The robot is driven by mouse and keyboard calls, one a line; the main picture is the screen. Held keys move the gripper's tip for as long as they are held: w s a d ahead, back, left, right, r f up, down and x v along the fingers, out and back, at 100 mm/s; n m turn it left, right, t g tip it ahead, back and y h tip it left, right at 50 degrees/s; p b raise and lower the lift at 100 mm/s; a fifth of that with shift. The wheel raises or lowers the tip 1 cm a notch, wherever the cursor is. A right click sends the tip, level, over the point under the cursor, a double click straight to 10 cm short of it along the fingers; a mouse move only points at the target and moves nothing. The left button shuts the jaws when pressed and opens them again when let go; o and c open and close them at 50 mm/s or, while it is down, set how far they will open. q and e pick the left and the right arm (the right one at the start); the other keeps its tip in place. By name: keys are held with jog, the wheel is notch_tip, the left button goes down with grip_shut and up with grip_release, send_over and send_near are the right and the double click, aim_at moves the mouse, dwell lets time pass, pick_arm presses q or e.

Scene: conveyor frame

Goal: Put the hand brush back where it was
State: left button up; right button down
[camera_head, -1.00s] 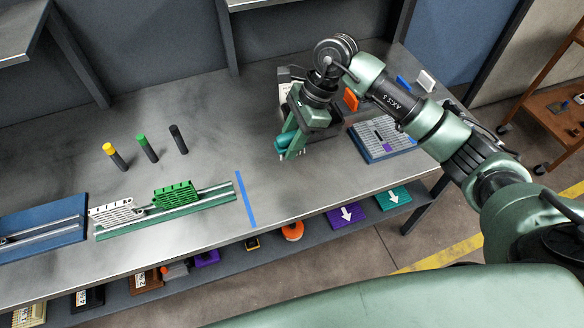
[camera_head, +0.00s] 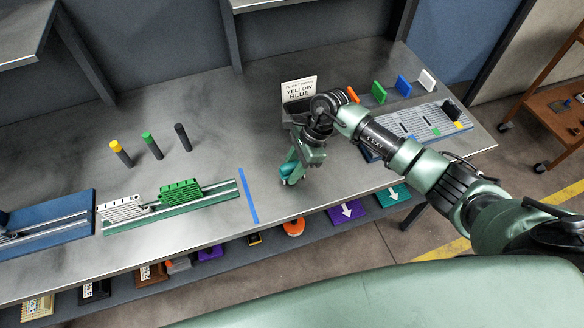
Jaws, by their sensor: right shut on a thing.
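My right gripper (camera_head: 294,165) is over the table, to the right of the blue tape line. It is shut on a teal thing (camera_head: 290,172), which looks like the hand brush. Its bristles cannot be made out, and the gripper hides part of it. I cannot tell whether it touches the table top. My left gripper is not in view.
A sign reading YELLOW BLUE (camera_head: 299,89) stands behind my right arm. Orange, green (camera_head: 378,92), blue (camera_head: 403,85) and white plates stand near a grey board (camera_head: 432,117). Green rail (camera_head: 196,203) and capped posts (camera_head: 152,146) are left of the blue tape (camera_head: 248,195).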

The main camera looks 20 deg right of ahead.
jog(key=shift+f, duration=0.2)
jog(key=c, duration=1)
grip_release()
jog(key=shift+r, duration=0.1)
jog(key=shift+r, duration=0.3)
jog(key=shift+b+v, duration=1.3)
jog(key=shift+v, duration=4.6)
jog(key=shift+d, duration=0.1)
